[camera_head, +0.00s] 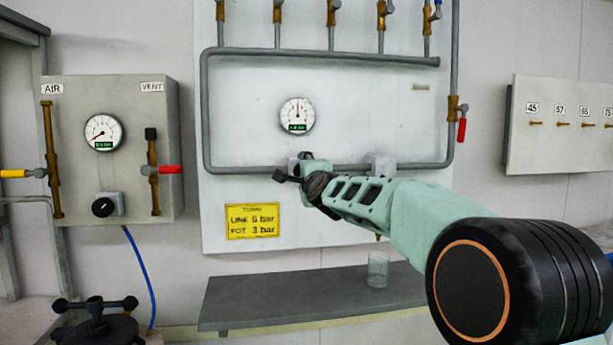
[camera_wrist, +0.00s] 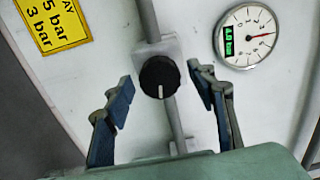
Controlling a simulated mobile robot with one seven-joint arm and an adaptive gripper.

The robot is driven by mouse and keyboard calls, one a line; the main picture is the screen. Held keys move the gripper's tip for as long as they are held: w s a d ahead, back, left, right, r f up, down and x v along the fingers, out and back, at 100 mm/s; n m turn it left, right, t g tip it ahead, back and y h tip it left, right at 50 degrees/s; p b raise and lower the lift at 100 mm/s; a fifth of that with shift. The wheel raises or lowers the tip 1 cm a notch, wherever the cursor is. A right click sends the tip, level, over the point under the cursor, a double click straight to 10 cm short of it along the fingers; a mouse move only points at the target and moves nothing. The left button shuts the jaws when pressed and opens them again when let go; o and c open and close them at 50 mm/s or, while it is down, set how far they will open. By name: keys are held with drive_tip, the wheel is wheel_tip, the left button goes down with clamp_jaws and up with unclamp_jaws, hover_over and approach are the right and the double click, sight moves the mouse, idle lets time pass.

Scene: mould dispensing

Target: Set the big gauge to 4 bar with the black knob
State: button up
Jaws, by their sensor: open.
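The big gauge (camera_head: 297,115) is a round white dial on the middle panel. Its needle points about straight up, and in the wrist view the gauge (camera_wrist: 250,36) has a green display that appears to read 4.0 bar. The black knob (camera_wrist: 159,77) sits on a grey block on the pipe, its white mark pointing down in the wrist view. My gripper (camera_wrist: 162,88) is open, with one blue-padded finger on each side of the knob and gaps between. In the head view my gripper (camera_head: 292,179) hides the knob.
A yellow sign (camera_head: 252,221) hangs below the gauge. A left panel (camera_head: 75,150) has a smaller gauge (camera_head: 103,132) and another black knob (camera_head: 103,207). A glass (camera_head: 377,269) stands on the grey shelf (camera_head: 270,302) below. Grey pipe (camera_head: 205,110) frames the middle panel.

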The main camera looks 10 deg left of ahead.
drive_tip(key=v, duration=1.2)
drive_tip(key=shift+r, duration=0.15)
